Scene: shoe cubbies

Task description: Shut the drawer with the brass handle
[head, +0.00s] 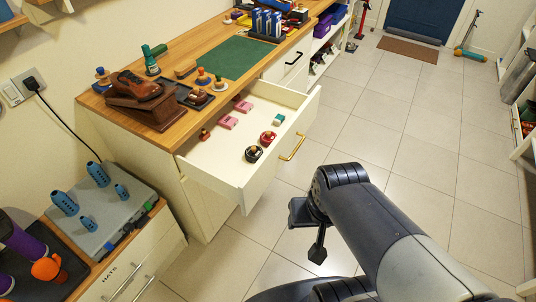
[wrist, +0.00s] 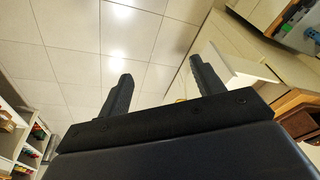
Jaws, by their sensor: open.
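The drawer with the brass handle (head: 226,176) is pulled well out of the wooden-topped cabinet in the head view. Its brass handle (head: 293,147) is on the outer face of its white front. Inside lie several small items, among them pink blocks (head: 228,122) and round tins (head: 254,154). My gripper (head: 309,229) is in front of the drawer, to the right of its near corner, apart from it and empty. In the wrist view my gripper (wrist: 157,85) shows two spread fingers with floor tiles between them. Part of a pale drawer (wrist: 241,70) shows behind the right finger.
A second drawer with a black handle (head: 293,58) is farther along the cabinet. The worktop (head: 180,60) carries a shoe on a wooden block (head: 137,88) and a green mat (head: 222,57). A low HATS cabinet (head: 125,275) stands at the near left. The tiled floor (head: 400,130) is clear.

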